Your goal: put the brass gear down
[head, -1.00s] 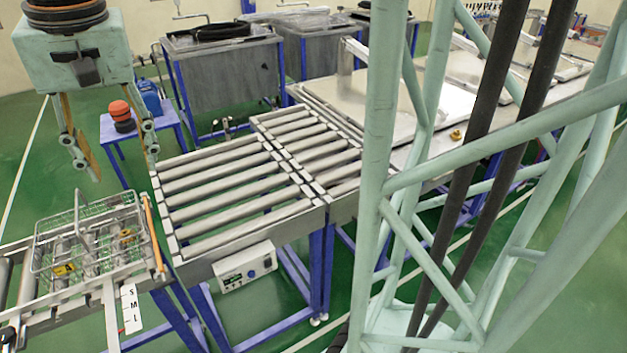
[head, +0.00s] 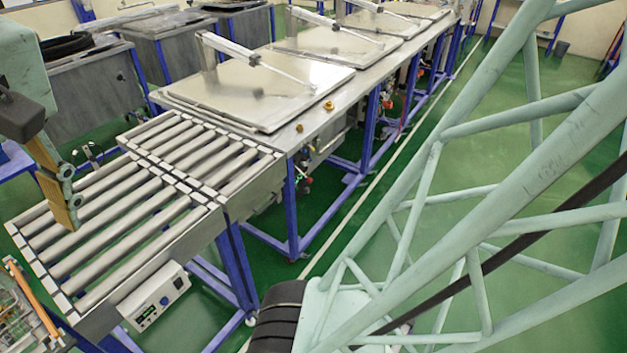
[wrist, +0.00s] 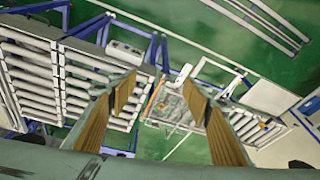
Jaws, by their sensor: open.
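My gripper (wrist: 158,96) is open, with nothing visible between its two brass-padded fingers in the wrist view. In the head view, one finger (head: 62,195) shows at the left edge, in front of the roller conveyor; the rest is cut off. A wire basket (head: 22,318) is partly in view at the lower left, and it also shows beyond the fingers in the wrist view (wrist: 174,103). Two small brass-coloured pieces, one nearer (head: 299,127) and one farther (head: 329,105), are at the metal bench's edge. I cannot tell whether either is the brass gear.
The roller conveyor (head: 120,215) is empty and leads to a metal bench with flat lids (head: 255,85). A control box (head: 155,297) hangs on the conveyor's side. Grey tanks (head: 95,85) stand behind.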

